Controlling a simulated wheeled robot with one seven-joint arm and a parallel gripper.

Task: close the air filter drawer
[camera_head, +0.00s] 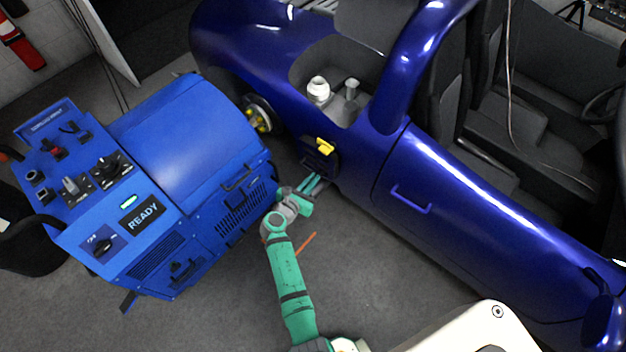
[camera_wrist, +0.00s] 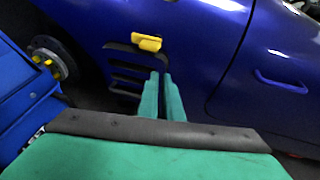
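No part is labelled as the air filter drawer in these views. The blue dynamometer cabinet (camera_head: 190,140) has a lower front panel with a black handle (camera_head: 185,270) and a slotted side panel (camera_head: 240,212) with a handle above it. I cannot tell which is the drawer, or whether it stands out. My gripper (camera_head: 318,182) is beside the blue car, right of the cabinet and below a yellow lever (camera_head: 324,147). In the wrist view, the green fingers (camera_wrist: 162,85) are narrowly apart with nothing visible between them. The yellow lever (camera_wrist: 146,42) is ahead, over black slats (camera_wrist: 126,75).
The blue car (camera_head: 440,190) fills the right side, with a door handle (camera_head: 411,200). A wheel hub (camera_head: 260,115) sits between cabinet and car. An orange strip (camera_head: 302,246) lies near my arm.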

